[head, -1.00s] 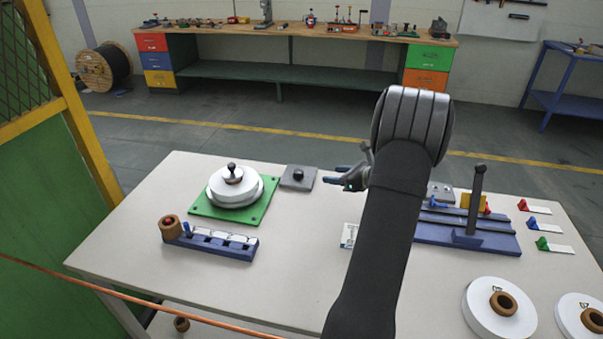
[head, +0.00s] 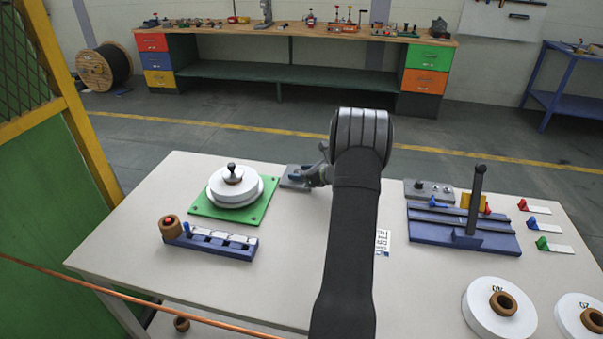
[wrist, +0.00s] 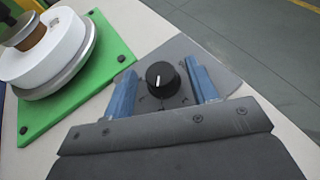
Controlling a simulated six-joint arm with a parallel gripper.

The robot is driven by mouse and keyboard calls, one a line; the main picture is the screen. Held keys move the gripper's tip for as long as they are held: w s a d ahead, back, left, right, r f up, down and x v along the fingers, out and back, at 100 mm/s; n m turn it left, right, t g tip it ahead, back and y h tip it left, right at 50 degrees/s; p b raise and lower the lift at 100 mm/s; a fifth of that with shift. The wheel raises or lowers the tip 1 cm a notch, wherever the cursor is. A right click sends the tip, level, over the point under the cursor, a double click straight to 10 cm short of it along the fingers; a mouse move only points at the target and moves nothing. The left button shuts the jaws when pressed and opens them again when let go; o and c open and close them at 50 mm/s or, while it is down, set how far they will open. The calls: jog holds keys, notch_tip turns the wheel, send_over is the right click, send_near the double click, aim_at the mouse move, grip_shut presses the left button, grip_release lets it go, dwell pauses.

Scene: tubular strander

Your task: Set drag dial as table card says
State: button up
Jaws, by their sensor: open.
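The drag dial is a black round knob (wrist: 162,79) with a white pointer line on a grey plate (wrist: 205,58). In the wrist view it lies between the two blue fingers of my open gripper (wrist: 163,88), with a gap on each side. I cannot tell how far above the plate the fingertips are. In the head view my gripper (head: 305,176) is over the grey plate (head: 288,183) and hides the knob. A white card (head: 382,243) with dark print lies just right of my arm, partly hidden and too small to read.
A green plate (head: 262,203) with a white spool (head: 236,186) stands left of the dial. A blue rack (head: 245,253) is in front of it. A blue fixture with an upright post (head: 476,205) stands right. White reels (head: 480,318) lie at the front right.

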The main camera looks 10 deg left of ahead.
jog(key=c, duration=1)
jog(key=shift+o, duration=0.2)
jog(key=n+g, duration=0.1)
jog(key=n+g+y, duration=0.1)
jog(key=n+g, duration=0.2)
jog(key=g, duration=0.1)
jog(key=shift+w+d+n, duration=0.1)
jog(key=shift+w+n, duration=0.25)
jog(key=shift+n, duration=0.05)
jog(key=shift+w+n+g, duration=0.15)
jog(key=shift+n+g, duration=0.95)
jog(key=shift+g, duration=0.25)
jog(key=shift+w+n+g, duration=0.1)
jog(key=shift+n+g, duration=1)
jog(key=shift+g, duration=0.25)
jog(key=shift+n+g, duration=0.5)
